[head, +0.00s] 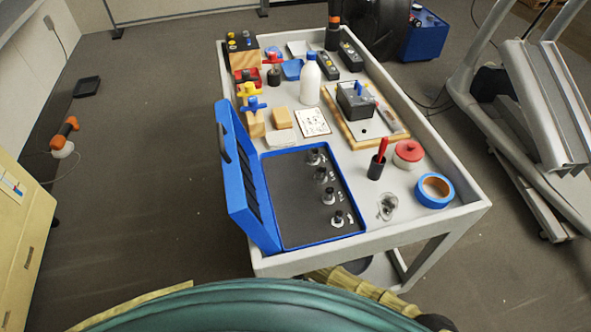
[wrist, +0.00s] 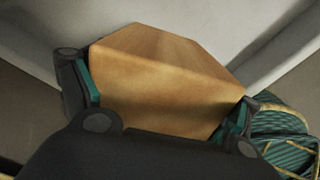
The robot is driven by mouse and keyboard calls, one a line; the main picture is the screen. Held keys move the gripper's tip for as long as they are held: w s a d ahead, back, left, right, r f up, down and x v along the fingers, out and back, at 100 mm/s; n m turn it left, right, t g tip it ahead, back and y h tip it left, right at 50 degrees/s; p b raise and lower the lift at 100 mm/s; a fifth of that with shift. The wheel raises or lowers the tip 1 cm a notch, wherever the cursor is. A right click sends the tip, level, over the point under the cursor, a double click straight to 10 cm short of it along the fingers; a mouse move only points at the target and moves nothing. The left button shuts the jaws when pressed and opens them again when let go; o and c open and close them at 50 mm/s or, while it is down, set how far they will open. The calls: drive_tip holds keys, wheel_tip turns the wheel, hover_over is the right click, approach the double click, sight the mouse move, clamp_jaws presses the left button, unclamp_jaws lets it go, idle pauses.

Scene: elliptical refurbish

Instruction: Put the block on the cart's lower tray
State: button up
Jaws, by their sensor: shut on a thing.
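My gripper (wrist: 165,100) is shut on a wooden block (wrist: 165,85), with one finger at each side of it in the wrist view. The block is light brown and tilted in the picture. Behind it is a pale grey surface (wrist: 230,25) with a sloping edge at right; I cannot tell whether the block touches it. In the head view the white cart (head: 464,213) stands ahead. Only a small part of its lower tray (head: 380,272) shows below the top; the rest is hidden. My gripper and the held block are not visible in the head view.
The cart's top holds an open blue case (head: 235,185), a white bottle (head: 310,82), blue tape (head: 434,190), a red-lidded jar (head: 408,153) and several tools. A grey metal frame (head: 520,130) stands at right.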

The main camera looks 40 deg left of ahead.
drive_tip(key=shift+f, duration=0.1)
drive_tip(key=o, duration=1.4)
wheel_tip(320, 180, up, 12)
drive_tip(key=shift+r, duration=0.15)
